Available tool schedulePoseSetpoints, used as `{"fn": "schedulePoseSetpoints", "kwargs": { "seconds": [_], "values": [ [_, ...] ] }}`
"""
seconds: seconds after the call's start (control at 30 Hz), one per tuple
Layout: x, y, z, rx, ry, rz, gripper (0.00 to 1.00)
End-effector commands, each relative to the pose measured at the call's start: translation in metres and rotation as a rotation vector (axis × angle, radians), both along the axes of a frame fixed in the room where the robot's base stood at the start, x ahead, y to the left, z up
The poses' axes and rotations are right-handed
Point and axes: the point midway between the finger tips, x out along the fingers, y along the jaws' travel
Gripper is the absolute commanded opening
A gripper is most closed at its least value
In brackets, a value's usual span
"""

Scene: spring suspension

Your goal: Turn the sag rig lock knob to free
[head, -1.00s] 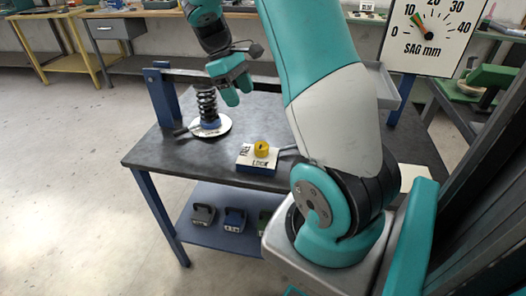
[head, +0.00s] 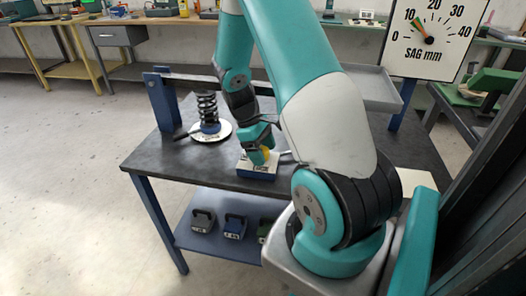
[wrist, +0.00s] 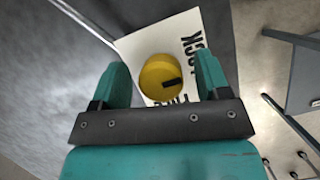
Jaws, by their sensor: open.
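The yellow lock knob (wrist: 161,78) sits on a white plate (wrist: 188,30) lettered "LOCK", with a second word partly hidden. A dark pointer mark on the knob faces the right in the wrist view. My gripper (wrist: 162,82) is open, with one finger on each side of the knob; I cannot tell whether either finger touches it. In the head view my gripper (head: 260,155) is over the blue-based lock block (head: 258,172) and hides most of the knob.
The black spring (head: 208,108) stands on a round white base (head: 212,136) under the rig's lever, left of my gripper. The SAG dial (head: 432,37) is at the upper right. A grey tray (head: 362,88) is behind my arm. Several weights (head: 235,226) lie on the lower shelf.

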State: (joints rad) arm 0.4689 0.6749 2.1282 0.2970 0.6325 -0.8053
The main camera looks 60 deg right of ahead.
Motion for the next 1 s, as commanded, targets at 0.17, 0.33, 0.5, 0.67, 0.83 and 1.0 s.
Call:
{"fn": "schedulePoseSetpoints", "kwargs": {
  "seconds": [0.17,0.33,0.5,0.67,0.83,1.0],
  "values": [
    [-0.0007,-0.0002,-0.002,0.0,-0.001,0.0,0.69],
    [-0.0006,-0.0001,-0.0018,0.0,-0.001,0.0,0.58],
    [-0.0005,-0.0001,-0.0016,0.0,-0.001,0.0,0.2],
    [-0.0005,-0.0001,-0.0014,0.0,-0.001,-0.003,0.2],
    [-0.0005,0.0001,-0.0007,0.002,0.0,-0.035,0.2],
    [-0.0001,0.0001,0.0006,0.001,0.0,-0.118,0.2]
  ]
}}
